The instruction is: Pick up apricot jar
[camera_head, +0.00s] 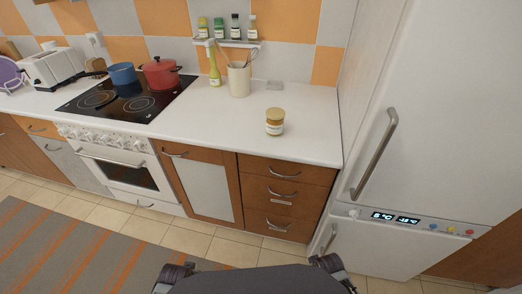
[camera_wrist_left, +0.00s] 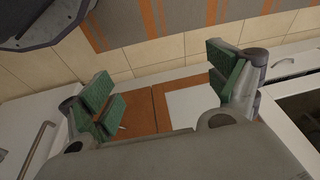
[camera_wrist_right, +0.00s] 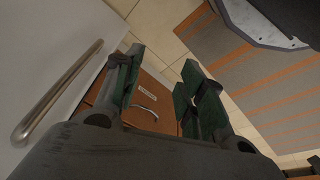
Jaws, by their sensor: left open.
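The apricot jar (camera_head: 275,122), a small jar with a golden lid and a pale label, stands upright on the white countertop (camera_head: 300,150) near its front edge, above the drawers. It shows only in the head view. My left gripper (camera_wrist_left: 165,85) is open and empty in the left wrist view, its green-padded fingers wide apart in front of the cabinet fronts and floor. My right gripper (camera_wrist_right: 158,90) is open and empty in the right wrist view, its fingers a smaller gap apart in front of the drawers. Neither gripper is near the jar.
A utensil holder (camera_head: 238,79) and a green-yellow bottle (camera_head: 214,70) stand behind the jar. A spice shelf (camera_head: 230,42) hangs above. A stove (camera_head: 130,100) with a red pot (camera_head: 160,74) and blue pot (camera_head: 122,74) is left. A fridge (camera_head: 440,120) bounds the right. Counter around the jar is clear.

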